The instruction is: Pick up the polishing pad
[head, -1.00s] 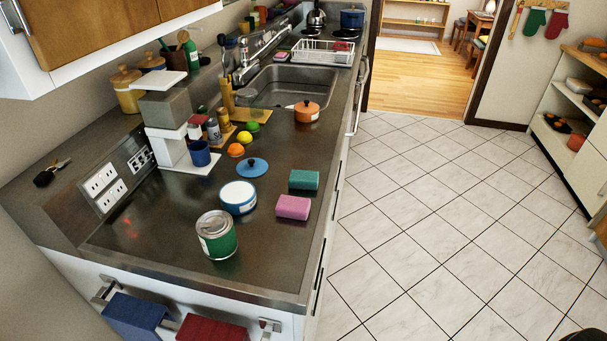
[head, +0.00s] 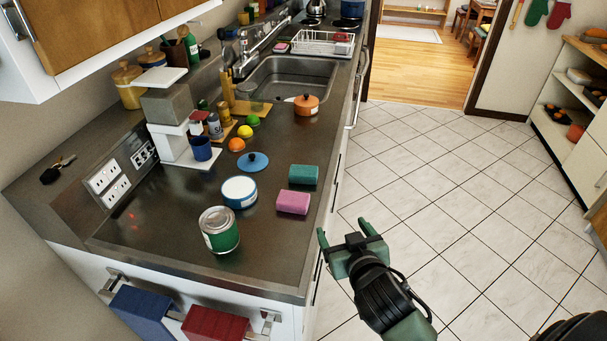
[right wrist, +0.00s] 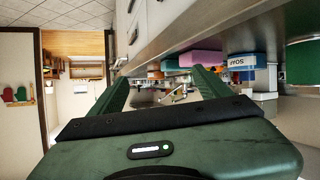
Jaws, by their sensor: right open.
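Two pad-like blocks lie near the counter's right edge: a pink one (head: 293,202) and a teal one (head: 304,175) just behind it. I cannot tell which is the polishing pad. My right gripper (head: 343,231) is open and empty, beside the counter edge over the floor, to the right of and nearer than the pink block. In the right wrist view the open fingers (right wrist: 162,85) reach toward the counter edge, and the pink block (right wrist: 203,58) shows just beyond the right finger. My left gripper is out of view.
Close to the blocks stand a blue-and-white tin (head: 239,192), a green can (head: 219,230) and a blue lid (head: 252,162). Blue (head: 141,312) and red (head: 215,324) cloths hang on the counter front. The floor at right is clear.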

